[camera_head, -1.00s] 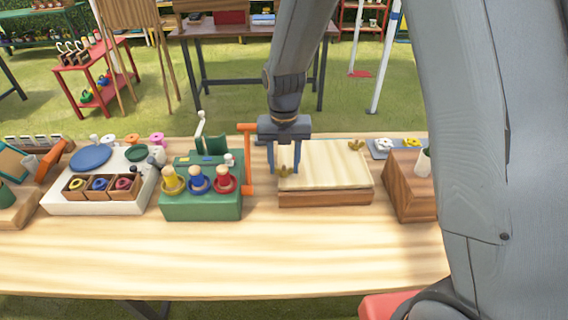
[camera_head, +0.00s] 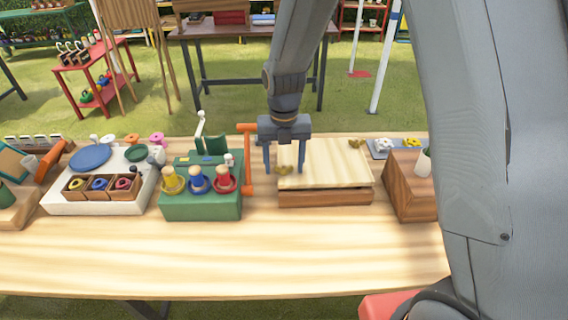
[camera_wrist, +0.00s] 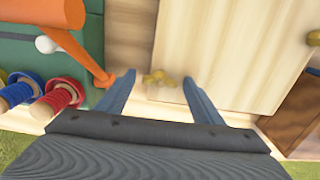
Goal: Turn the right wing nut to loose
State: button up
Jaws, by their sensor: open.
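A wooden flower press with a pale top board (camera_head: 325,165) sits on the table, also seen in the wrist view (camera_wrist: 235,45). The right wing nut (camera_head: 356,143) is small and golden, at the board's back right; in the wrist view it is partly cut off at the right edge (camera_wrist: 314,38). The left wing nut (camera_head: 284,169) is at the board's left side. My gripper (camera_head: 283,172) is open and empty over the left wing nut. In the wrist view this nut (camera_wrist: 158,78) lies between the two spread fingertips, apart from both.
A green stand (camera_head: 200,203) with red, blue and yellow pegs and an orange crank handle (camera_head: 248,160) stand close left of my gripper. A brown wooden block (camera_head: 408,190) stands right of the press. The table front (camera_head: 230,260) is clear.

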aim_at(284, 166)
jog(key=shift+r+b, duration=0.9)
jog(key=shift+r, duration=2.95)
